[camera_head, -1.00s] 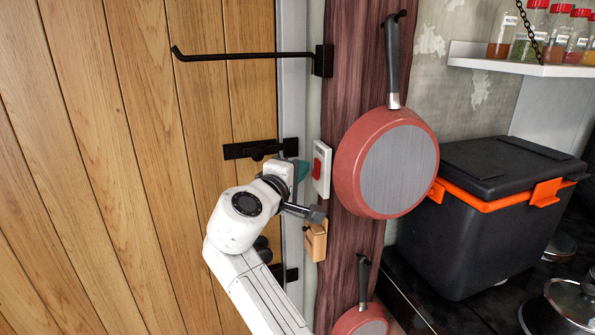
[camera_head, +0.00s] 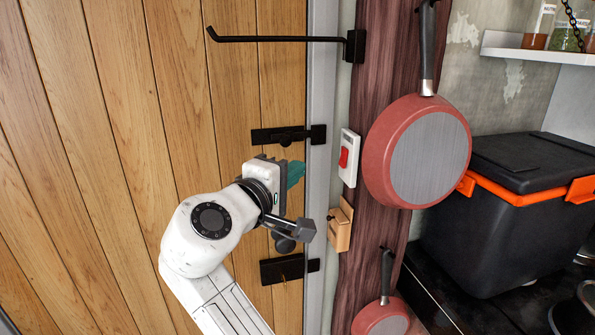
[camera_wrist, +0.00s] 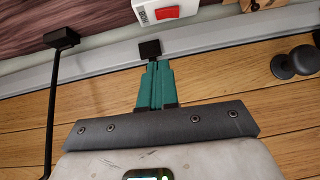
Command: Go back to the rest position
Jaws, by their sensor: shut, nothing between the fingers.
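My gripper (camera_head: 296,172) has teal fingers and is shut and empty, in front of the wooden door near its right edge. In the wrist view the gripper (camera_wrist: 154,72) has its two fingers together, pointing toward a black latch end (camera_wrist: 150,49) at the door's edge. Whether they touch it cannot be told. My white arm comes up from the bottom of the head view and hides part of the door.
A red switch (camera_head: 343,158) sits right of the door (camera_head: 100,120), above a small wooden box (camera_head: 340,226). A black bar (camera_head: 280,38) sticks out above. Red pans (camera_head: 375,150) hang on the post. A black cooler (camera_head: 510,235) stands at right.

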